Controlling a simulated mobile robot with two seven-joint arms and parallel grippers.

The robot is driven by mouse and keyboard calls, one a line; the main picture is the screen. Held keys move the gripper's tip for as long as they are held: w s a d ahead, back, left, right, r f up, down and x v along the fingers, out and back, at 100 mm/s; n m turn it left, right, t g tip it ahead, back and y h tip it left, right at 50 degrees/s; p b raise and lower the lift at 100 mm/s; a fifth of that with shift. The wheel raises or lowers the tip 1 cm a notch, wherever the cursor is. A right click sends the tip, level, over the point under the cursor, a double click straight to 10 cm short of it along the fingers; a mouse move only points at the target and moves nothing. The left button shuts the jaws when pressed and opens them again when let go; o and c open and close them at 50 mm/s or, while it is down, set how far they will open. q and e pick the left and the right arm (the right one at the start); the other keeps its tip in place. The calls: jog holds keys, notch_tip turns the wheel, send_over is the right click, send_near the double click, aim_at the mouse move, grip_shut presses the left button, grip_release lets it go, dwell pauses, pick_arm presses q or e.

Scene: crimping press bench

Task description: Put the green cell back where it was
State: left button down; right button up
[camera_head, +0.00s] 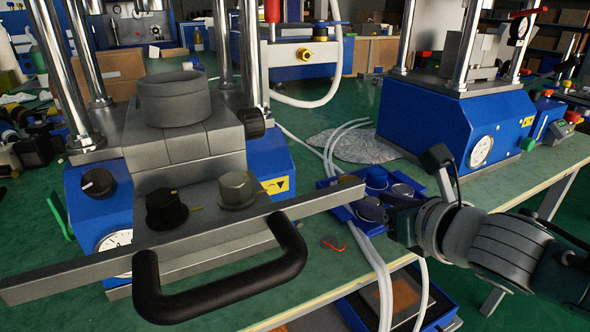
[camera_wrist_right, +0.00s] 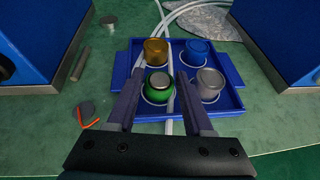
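The green cell (camera_wrist_right: 158,88) has a silver top and stands upright in the near-left place of a blue tray (camera_wrist_right: 233,98), with a white ring around its base. My right gripper (camera_wrist_right: 162,76) is open, one finger on each side of the green cell, with a visible gap on both sides. An orange cell (camera_wrist_right: 155,51), a blue cell (camera_wrist_right: 199,52) and a grey cell (camera_wrist_right: 209,83) stand in the other places. In the head view the right gripper (camera_head: 388,208) is at the tray (camera_head: 340,212); I cannot make out the green cell there. My left gripper is not in view.
A press with a black handle (camera_head: 225,290) stands left of the tray, and another blue press (camera_head: 440,120) stands behind it. A small grey disc (camera_wrist_right: 86,108) and a metal rod (camera_wrist_right: 80,65) lie on the green bench.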

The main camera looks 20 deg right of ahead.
jog(key=o, duration=0.3)
jog(key=shift+r, duration=0.3)
jog(key=d+p+v, duration=0.1)
jog(key=p+v, duration=0.3)
jog(key=v, duration=0.8)
jog(key=s+a+m+g, duration=0.3)
jog(key=s+m, duration=0.2)
jog(key=m, duration=0.6)
jog(key=s+a+m+g, duration=0.3)
jog(key=s+m, duration=0.2)
jog(key=m, duration=0.6)
jog(key=s+a+f+m+g+y, duration=0.1)
jog(key=s+a+m+g, duration=0.2)
jog(key=m, duration=0.8)
jog(key=shift+s+a+f+g, duration=0.1)
jog(key=shift+s+a+g, duration=0.15)
jog(key=shift+s, duration=0.35)
jog(key=shift+s+a+g, duration=0.15)
jog(key=shift+s+a, duration=0.05)
jog(key=shift+s, duration=0.45)
